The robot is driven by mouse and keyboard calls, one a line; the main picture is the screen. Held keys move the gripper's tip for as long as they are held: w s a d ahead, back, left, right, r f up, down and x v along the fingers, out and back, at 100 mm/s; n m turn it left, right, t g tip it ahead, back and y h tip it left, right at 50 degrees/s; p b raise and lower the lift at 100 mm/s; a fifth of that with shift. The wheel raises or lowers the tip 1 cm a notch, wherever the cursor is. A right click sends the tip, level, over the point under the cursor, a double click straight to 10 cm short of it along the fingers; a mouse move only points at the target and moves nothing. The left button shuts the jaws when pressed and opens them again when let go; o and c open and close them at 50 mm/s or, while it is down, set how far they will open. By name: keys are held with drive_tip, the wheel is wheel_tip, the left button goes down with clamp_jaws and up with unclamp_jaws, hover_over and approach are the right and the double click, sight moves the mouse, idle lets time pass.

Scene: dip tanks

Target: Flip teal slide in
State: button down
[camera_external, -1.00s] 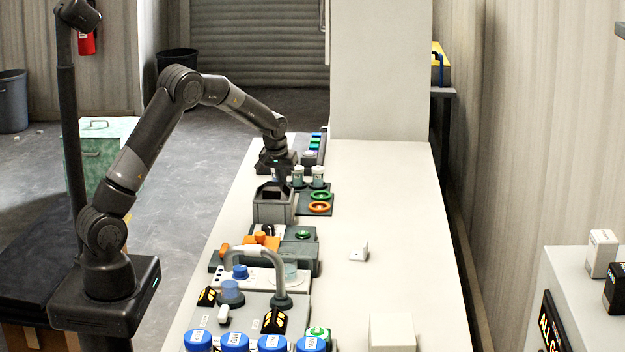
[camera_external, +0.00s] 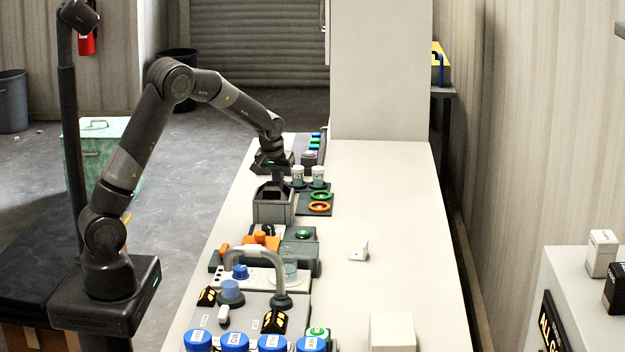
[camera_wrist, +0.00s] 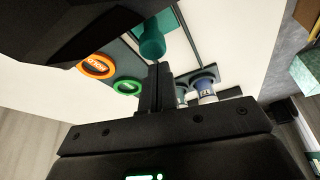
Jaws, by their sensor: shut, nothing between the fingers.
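Several small coloured bars, blue to green, sit on a dark panel (camera_external: 322,146) at the far end of the bench in the external view. I cannot tell for certain which is the teal slide. In the wrist view a teal rounded piece (camera_wrist: 152,40) shows just beyond my fingertips, partly hidden behind dark parts; I cannot tell whether it is the slide. My gripper (camera_external: 279,177) points down, left of the two white-capped bottles and above the grey box. Its fingers (camera_wrist: 155,78) are together and empty in the wrist view.
Two bottles (camera_external: 318,174), a green ring (camera_external: 321,195) and an orange ring (camera_external: 319,208) stand close on the right. The open grey box (camera_external: 272,211) is just in front. Several devices fill the near bench; its right side is mostly clear.

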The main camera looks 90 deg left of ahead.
drive_tip(key=v, duration=0.8)
